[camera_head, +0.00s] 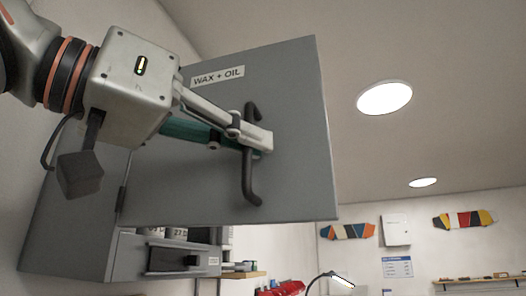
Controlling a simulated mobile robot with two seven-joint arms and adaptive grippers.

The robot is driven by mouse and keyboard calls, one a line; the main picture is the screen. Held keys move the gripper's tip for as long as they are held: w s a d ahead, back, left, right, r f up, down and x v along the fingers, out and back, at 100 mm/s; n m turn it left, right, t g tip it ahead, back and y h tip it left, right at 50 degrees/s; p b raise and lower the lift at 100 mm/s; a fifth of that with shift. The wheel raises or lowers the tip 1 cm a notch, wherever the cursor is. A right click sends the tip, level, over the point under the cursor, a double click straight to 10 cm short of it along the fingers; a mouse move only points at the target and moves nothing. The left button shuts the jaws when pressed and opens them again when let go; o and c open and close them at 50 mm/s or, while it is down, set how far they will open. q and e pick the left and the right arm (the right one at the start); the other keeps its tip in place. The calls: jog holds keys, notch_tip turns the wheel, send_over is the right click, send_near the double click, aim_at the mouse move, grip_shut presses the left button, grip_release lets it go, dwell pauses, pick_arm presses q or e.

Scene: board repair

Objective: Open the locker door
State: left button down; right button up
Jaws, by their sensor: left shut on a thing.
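The grey locker door (295,100) carries a "WAX + OIL" label (217,76) and a black vertical bar handle (251,187). My left gripper (258,143) comes in from the left and is shut on the handle around its middle. The door stands out from the grey locker body (62,232), so it is at least partly open. Below the door's lower edge, part of the locker's inside shows, with cans (176,233). The door hides most of the inside. My right gripper is not in view.
A lamp (342,280) and red items (284,288) stand below right. A white wall box (395,229) hangs between skateboard decks on the far wall. The air right of the door is clear.

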pick_arm(q)
jog(key=shift+s+a, duration=0.55)
jog(key=shift+s, duration=0.35)
jog(key=c, duration=2.5)
grip_release()
